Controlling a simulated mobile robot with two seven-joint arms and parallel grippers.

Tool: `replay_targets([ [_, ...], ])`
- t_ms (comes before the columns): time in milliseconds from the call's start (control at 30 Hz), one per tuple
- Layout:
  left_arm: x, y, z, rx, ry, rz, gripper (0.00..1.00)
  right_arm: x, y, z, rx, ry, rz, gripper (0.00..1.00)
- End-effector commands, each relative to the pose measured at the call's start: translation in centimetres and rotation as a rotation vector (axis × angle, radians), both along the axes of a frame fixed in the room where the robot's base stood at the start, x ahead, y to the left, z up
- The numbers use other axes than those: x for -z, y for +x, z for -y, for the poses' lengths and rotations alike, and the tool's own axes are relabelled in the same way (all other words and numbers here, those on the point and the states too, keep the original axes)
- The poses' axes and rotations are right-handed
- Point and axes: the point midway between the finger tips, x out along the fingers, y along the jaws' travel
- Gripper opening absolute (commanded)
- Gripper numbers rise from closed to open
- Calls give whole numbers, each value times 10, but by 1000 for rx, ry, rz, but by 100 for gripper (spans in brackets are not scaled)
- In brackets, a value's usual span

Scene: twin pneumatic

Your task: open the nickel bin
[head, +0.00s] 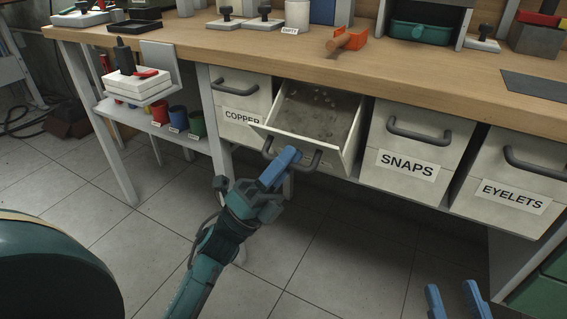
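A pale bin (350,150) between the copper bin and the snaps bin is pulled out of the bench like a drawer. Its top is open and small bits lie on its grey floor. Its front label is not readable from here; the front face is mostly hidden. My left gripper (281,168) is at the dark handle (310,161) on the front of this bin, and its blue fingers appear closed around the bar. My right gripper (455,301) is at the bottom right edge, well away from the bins, with its two fingers apart and nothing between them.
The copper bin (241,97), snaps bin (408,143) and eyelets bin (511,186) sit shut under the wooden bench (440,85). An orange tool (345,40) lies near the bench edge. A side shelf with coloured cups (196,124) is at left. The floor in front is clear.

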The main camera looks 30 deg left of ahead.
Motion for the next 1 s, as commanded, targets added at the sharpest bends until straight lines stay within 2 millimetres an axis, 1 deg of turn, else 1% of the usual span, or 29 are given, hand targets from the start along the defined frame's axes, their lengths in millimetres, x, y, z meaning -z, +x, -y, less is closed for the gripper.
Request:
replay_targets([
  [167,9,-6,-4,0,-1,-4,19,0,0,0,0,0,1,36],
  [267,21,-17,-12,-1,-1,-8,19,-1,0,0,0,-1,2,36],
  [533,63,-53,-36,-2,-1,-6,19,-2,0,0,2,-6,4,36],
  [700,82,-70,-48,-1,0,-4,19,0,0,0,3,-9,1,36],
  [833,89,-76,-52,-1,0,-1,19,1,0,0,3,-10,-3,36],
  [1000,92,-79,-53,-1,1,0,19,3,-1,1,4,-11,-8,36],
])
